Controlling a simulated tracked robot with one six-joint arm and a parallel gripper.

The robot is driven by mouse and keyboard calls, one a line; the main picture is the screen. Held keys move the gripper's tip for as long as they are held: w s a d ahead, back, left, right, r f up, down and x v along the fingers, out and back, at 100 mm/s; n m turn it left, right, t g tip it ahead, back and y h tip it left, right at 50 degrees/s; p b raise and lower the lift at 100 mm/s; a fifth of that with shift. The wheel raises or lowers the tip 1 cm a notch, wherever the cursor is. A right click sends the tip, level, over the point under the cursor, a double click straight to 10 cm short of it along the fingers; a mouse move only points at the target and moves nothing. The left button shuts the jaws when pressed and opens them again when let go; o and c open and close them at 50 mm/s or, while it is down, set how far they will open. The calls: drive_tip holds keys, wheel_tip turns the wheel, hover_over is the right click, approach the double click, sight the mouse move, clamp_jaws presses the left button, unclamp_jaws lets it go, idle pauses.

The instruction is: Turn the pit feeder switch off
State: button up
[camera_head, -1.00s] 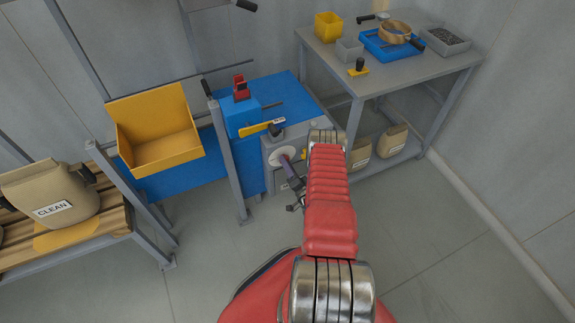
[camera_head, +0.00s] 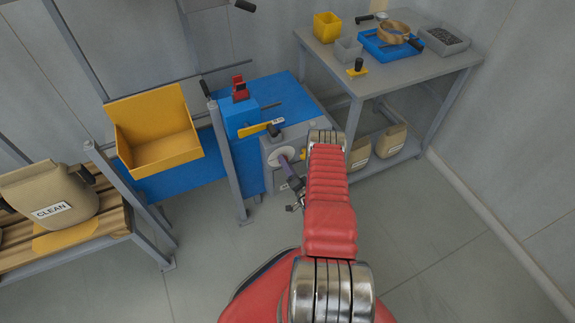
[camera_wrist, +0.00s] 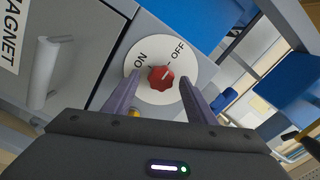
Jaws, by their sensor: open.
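A red lobed knob (camera_wrist: 160,78) sits on a round white dial (camera_wrist: 137,62) marked ON at its left and OFF at its upper right. I cannot make out clearly which mark the knob points to. The dial (camera_head: 279,160) also shows on the front of the grey cabinet in the head view, where the knob is hidden. My gripper (camera_wrist: 157,82) is open, its two purple fingers on either side of the knob. I cannot tell whether they touch it. In the head view my gripper (camera_head: 287,168) is partly hidden at the dial.
A grey handle (camera_wrist: 45,72) stands out beside a MAGNET label (camera_wrist: 12,32), left of the dial. A yellow lever (camera_head: 255,129) is above the cabinet. A grey post (camera_head: 228,165) stands to its left and a workbench (camera_head: 400,78) to its right. The floor in front is clear.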

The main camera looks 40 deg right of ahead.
drive_tip(key=v, duration=1.3)
drive_tip(key=shift+s, duration=0.4)
